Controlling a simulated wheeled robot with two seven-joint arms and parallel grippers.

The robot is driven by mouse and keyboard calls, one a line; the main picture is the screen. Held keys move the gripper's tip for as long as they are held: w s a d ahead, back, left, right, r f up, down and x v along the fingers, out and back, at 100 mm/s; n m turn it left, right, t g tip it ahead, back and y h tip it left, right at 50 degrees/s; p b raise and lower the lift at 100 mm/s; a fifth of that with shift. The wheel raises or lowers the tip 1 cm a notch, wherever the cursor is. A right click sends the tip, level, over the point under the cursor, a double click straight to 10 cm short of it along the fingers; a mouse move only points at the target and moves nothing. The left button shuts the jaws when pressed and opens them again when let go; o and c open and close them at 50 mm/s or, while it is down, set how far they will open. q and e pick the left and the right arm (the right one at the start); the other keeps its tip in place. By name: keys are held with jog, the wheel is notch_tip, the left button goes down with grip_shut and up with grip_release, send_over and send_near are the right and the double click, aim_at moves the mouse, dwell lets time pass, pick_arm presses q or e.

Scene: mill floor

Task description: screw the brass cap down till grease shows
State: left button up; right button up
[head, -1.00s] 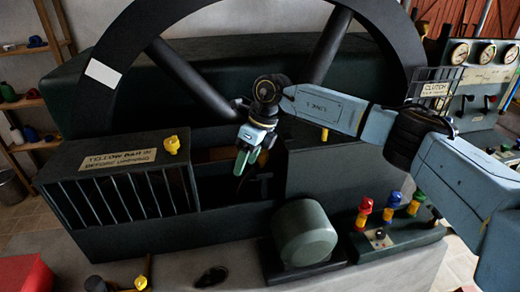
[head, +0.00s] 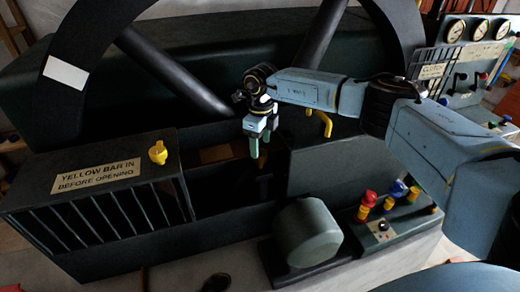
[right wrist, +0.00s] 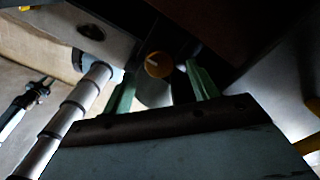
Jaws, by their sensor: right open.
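A small round brass-coloured cap (right wrist: 158,65) sits on a pale cylinder, in shadow, in the right wrist view. It lies between and beyond the two green fingers of my right gripper (right wrist: 160,76), and I see no contact. In the head view my right gripper (head: 258,148) points down, fingers apart and empty, over the dark opening in the machine (head: 225,190). I cannot make out the cap in the head view. No grease can be told apart. My left gripper is not in view.
A slatted guard (head: 95,190) with a yellow knob (head: 158,152) stands left of the opening. A green rounded housing (head: 307,232) and a lever box (head: 385,225) are at the front right. A large flywheel (head: 100,45) rises behind. A segmented grey rod (right wrist: 75,120) shows in the wrist view.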

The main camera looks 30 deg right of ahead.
aim_at(261, 152)
notch_tip(261, 152, down, 4)
jog(key=shift+r, duration=0.2)
jog(key=shift+f, duration=0.35)
jog(key=shift+c, duration=0.3)
jog(key=c, duration=0.9)
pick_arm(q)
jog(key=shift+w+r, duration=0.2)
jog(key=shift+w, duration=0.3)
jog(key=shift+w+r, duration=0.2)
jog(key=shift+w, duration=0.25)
pick_arm(e)
jog(key=shift+c, duration=0.2)
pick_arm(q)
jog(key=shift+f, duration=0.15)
